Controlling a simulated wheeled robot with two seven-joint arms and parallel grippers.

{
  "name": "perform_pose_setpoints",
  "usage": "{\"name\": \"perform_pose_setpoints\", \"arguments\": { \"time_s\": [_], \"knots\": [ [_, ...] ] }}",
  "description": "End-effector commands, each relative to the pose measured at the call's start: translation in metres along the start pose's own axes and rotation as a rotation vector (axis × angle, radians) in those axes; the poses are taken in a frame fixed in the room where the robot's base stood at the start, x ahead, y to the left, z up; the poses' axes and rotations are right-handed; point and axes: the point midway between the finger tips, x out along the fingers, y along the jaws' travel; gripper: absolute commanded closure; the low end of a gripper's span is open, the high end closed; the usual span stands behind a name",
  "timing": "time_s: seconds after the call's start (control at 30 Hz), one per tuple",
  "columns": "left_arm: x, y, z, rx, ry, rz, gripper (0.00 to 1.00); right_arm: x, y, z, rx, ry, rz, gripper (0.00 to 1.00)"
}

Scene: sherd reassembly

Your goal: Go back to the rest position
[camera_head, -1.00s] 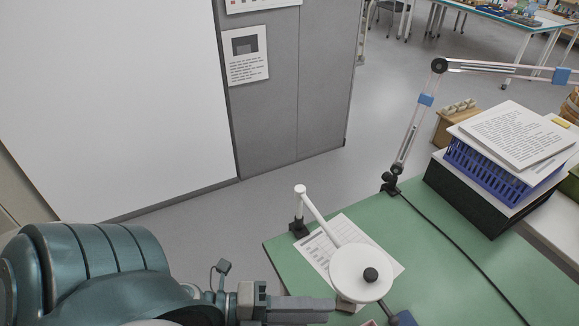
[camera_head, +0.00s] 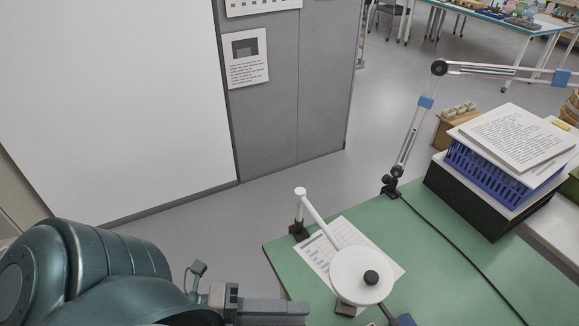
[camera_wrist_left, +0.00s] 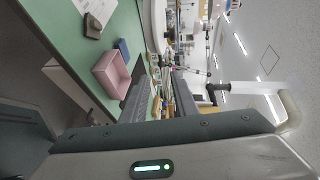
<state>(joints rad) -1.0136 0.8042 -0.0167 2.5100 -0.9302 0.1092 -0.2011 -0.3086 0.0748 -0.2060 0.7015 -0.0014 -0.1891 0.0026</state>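My left gripper (camera_head: 300,311) is at the bottom of the head view, at the left edge of the green table (camera_head: 440,225). In the left wrist view its two dark fingers (camera_wrist_left: 164,85) stand apart with background showing between them, and nothing is held. My right gripper is in neither view. A pink open box (camera_wrist_left: 112,74) stands on the green table in the left wrist view, apart from the fingers. A small brown piece (camera_wrist_left: 93,25) lies farther up on the table, and I cannot tell exactly what it is.
A white lamp or magnifier with a round head (camera_head: 361,276) stands over a paper sheet (camera_head: 322,252) near my gripper. A blue basket (camera_head: 490,176) with papers sits on a black box at the right. A jointed lamp arm (camera_head: 412,135) rises behind the table. A grey cabinet (camera_head: 285,100) is farther back.

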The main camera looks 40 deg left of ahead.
Motion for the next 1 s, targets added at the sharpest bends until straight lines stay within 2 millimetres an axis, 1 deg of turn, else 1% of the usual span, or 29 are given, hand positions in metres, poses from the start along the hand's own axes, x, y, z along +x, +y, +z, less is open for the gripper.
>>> {"name": "perform_pose_setpoints", "arguments": {
  "time_s": [0.3,0.4,0.47,0.57,0.67,0.77,0.8,0.87,0.9,0.97,1.0],
  "knots": [
    [0.0,0.0,0.0,0.0,0.0,0.0,0.73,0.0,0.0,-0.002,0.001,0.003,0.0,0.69],
    [0.0,0.001,0.001,-0.001,-0.002,0.001,0.73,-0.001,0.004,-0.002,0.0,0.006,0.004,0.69],
    [0.0,0.003,0.003,-0.006,-0.008,0.004,0.73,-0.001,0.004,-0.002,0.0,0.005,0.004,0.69],
    [0.001,0.013,0.013,-0.025,-0.033,0.017,0.73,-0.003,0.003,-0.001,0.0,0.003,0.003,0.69],
    [0.001,0.035,0.031,-0.067,-0.085,0.042,0.73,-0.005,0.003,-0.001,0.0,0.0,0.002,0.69],
    [-0.001,0.069,0.058,-0.135,-0.162,0.077,0.73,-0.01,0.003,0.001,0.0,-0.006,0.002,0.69],
    [-0.002,0.086,0.071,-0.17,-0.2,0.094,0.73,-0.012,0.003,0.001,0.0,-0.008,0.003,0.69],
    [-0.006,0.114,0.09,-0.229,-0.265,0.121,0.73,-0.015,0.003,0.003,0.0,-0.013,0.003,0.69],
    [-0.009,0.135,0.102,-0.273,-0.309,0.139,0.73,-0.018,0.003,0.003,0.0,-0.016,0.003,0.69],
    [-0.015,0.166,0.12,-0.343,-0.379,0.165,0.73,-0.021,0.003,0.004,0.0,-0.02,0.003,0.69],
    [-0.019,0.188,0.131,-0.39,-0.426,0.181,0.73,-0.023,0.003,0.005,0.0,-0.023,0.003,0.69]
  ]
}}
